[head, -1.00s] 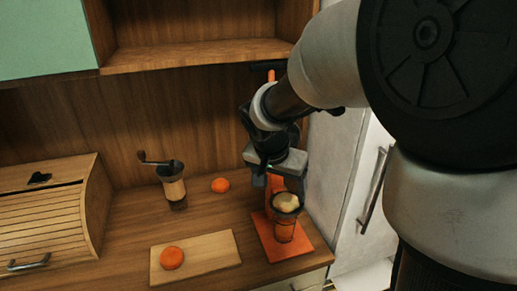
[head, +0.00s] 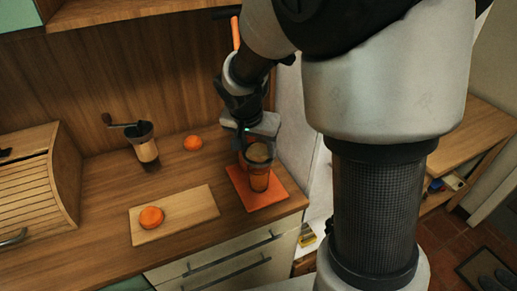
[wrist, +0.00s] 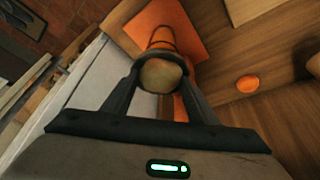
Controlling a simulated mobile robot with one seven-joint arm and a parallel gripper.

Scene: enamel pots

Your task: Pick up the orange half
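An orange half (head: 151,217) lies on the cutting board (head: 185,207). Another round orange piece (head: 193,142) lies on the counter behind the board; it also shows in the wrist view (wrist: 248,83). A pale rounded top (head: 258,152) sits in a dark ring over a cup on the orange base (head: 270,191). In the wrist view this pale top (wrist: 161,76) lies between my gripper's fingers (wrist: 162,73). The fingers look spread around the dark ring; I cannot tell whether they touch it. In the head view, my gripper (head: 255,138) is just above the cup and its fingers are mostly hidden.
A hand-crank grinder (head: 145,148) stands left of the counter orange. A wooden roll-top box (head: 35,180) is at the far left. An orange lever (head: 235,33) rises behind my wrist. Drawers (head: 225,260) are below the counter edge. Bare counter lies around the board.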

